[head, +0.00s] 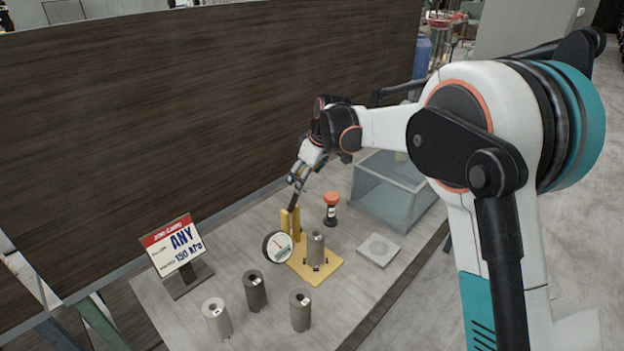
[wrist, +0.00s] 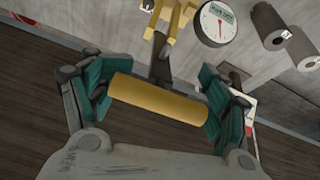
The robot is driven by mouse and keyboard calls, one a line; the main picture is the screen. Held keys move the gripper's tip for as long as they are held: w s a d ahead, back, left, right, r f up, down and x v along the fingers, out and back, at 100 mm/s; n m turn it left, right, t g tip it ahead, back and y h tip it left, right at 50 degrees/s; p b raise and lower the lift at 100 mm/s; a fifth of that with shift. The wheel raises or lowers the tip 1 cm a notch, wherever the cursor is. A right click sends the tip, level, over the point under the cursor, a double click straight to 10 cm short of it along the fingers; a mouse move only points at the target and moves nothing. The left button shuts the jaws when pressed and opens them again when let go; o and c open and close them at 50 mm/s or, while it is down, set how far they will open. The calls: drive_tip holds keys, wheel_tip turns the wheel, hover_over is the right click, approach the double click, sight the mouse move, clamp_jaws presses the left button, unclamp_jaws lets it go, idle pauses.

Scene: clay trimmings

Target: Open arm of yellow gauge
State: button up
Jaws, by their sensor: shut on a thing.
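The yellow gauge (head: 330,271) stands on the table with a flat yellow base, a yellow upright and a round white dial (head: 278,247). A grey-brown clay cylinder (head: 316,248) stands upright on its base. In the wrist view the dial (wrist: 215,22) shows at the top, with part of the yellow frame (wrist: 172,15). My gripper (head: 293,197) reaches down to the top of the gauge's upright. In the wrist view, its teal fingers are shut on the ends of a yellow cylindrical handle (wrist: 158,98), which a dark bar joins to the gauge. The arm's exact angle is unclear in the head view.
Several loose clay cylinders (head: 255,290) stand in front. A sign (head: 175,248) stands at left. A red-topped bottle (head: 331,210), a clear bin (head: 392,190) and a square grey plate (head: 378,250) stand behind and right. A dark panel (head: 200,110) rises along the table's back edge.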

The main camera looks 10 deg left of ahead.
drive_tip(key=shift+w+a+r+h, duration=0.2)
drive_tip(key=shift+w+a+h, duration=0.1)
drive_tip(key=shift+a, duration=0.15)
drive_tip(key=o, duration=1.5)
drive_tip(key=v, duration=1.2)
drive_tip(key=shift+w, duration=0.25)
